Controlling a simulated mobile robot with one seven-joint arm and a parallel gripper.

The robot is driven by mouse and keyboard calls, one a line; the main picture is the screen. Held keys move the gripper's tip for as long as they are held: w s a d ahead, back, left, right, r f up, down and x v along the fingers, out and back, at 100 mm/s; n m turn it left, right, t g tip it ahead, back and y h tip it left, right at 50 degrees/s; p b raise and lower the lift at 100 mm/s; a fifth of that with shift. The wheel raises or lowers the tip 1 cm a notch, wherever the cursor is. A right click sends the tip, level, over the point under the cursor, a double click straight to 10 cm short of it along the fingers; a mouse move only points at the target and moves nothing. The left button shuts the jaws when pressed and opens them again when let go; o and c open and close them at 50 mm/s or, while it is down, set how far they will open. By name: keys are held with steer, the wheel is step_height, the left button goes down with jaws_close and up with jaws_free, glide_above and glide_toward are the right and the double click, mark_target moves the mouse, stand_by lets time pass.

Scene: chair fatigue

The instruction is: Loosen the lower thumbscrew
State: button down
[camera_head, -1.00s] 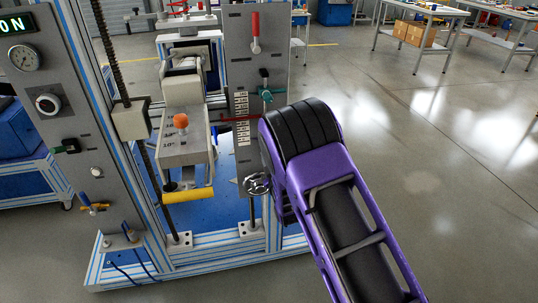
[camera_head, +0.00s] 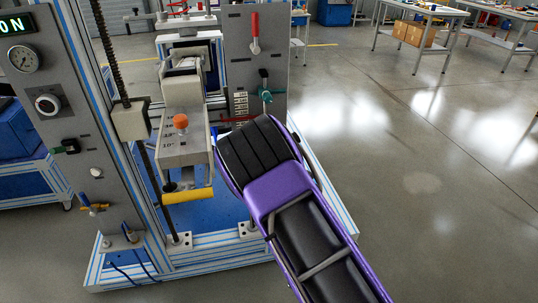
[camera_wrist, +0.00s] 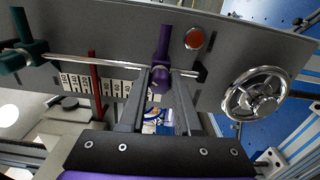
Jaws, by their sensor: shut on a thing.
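The lower thumbscrew (camera_wrist: 163,45) is purple, with a post and a rounded knob, on a metal rod along a grey panel (camera_wrist: 120,25) in the wrist view. My gripper (camera_wrist: 161,80) is shut on its knob, one finger on each side. The upper thumbscrew (camera_wrist: 22,52) is teal and sits at the left end of the rod; it also shows in the head view (camera_head: 265,95). In the head view my purple and black arm hides the gripper and the lower thumbscrew.
A chrome handwheel (camera_wrist: 255,93) and a red round knob (camera_wrist: 194,38) are close to the gripper. A red pointer (camera_wrist: 95,80) stands by a white numbered scale (camera_wrist: 75,82). A yellow roller (camera_head: 188,196) lies left of my arm. Open floor lies right.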

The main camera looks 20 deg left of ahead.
steer(key=n, duration=0.5)
steer(key=shift+n, duration=0.4)
stand_by(0.4)
steer(key=c, duration=0.6)
jaws_free()
steer(key=p+v, duration=0.1)
steer(key=v, duration=1.6)
steer(key=shift+s, duration=0.25)
steer(key=shift+d+r, duration=0.1)
